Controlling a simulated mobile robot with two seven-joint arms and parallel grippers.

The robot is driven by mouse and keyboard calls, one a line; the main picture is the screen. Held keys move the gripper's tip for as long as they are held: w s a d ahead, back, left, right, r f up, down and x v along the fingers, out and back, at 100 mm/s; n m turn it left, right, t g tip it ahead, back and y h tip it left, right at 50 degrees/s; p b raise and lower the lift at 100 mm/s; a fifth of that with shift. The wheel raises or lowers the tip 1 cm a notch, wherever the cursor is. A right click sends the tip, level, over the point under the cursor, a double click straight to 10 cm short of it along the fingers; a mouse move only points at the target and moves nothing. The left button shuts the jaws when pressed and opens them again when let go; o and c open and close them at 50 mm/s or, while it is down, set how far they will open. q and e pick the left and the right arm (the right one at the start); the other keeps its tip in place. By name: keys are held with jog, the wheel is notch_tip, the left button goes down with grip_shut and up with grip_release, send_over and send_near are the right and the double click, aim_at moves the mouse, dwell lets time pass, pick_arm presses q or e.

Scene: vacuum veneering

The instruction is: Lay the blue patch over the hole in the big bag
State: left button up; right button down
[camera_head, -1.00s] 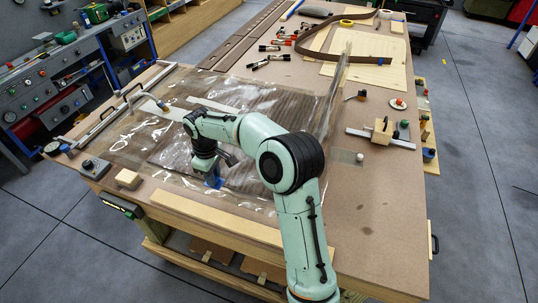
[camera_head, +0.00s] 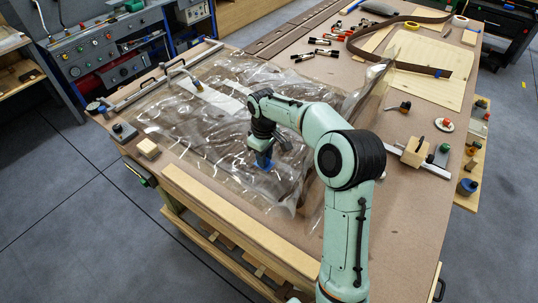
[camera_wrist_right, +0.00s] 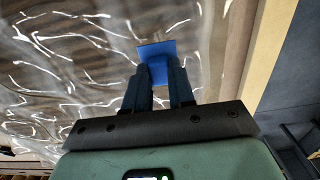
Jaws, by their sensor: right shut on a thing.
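The big clear bag (camera_head: 205,125) lies wrinkled over the dark veneer on the workbench; it also fills the left of the right wrist view (camera_wrist_right: 70,70). My right gripper (camera_head: 264,158) is over the near part of the bag, pointing down. In the right wrist view the gripper (camera_wrist_right: 160,75) is shut on the blue patch (camera_wrist_right: 155,53), a small square sticking out past the fingertips. The patch also shows as blue below the gripper in the head view (camera_head: 264,165). I cannot tell whether it touches the bag. I cannot make out the hole. My left gripper is not in view.
A pale wooden strip (camera_head: 240,222) runs along the bench's near edge. A wooden block (camera_head: 148,148) sits at the near left corner. Clamps (camera_head: 320,47), a brown strap (camera_head: 400,62) and a measuring jig (camera_head: 420,160) lie right and back. The bench's right front is clear.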

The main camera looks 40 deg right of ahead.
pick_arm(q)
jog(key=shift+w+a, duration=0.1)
pick_arm(e)
jog(key=shift+a, duration=0.1)
jog(key=shift+s+f+b, duration=0.15)
jog(key=shift+f+b, duration=0.55)
jog(key=shift+f, duration=2.15)
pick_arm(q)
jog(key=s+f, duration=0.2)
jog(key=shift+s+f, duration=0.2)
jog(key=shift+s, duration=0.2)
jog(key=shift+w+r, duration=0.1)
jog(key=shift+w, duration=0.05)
pick_arm(e)
jog(key=shift+f, duration=0.15)
jog(key=c, duration=0.9)
grip_release()
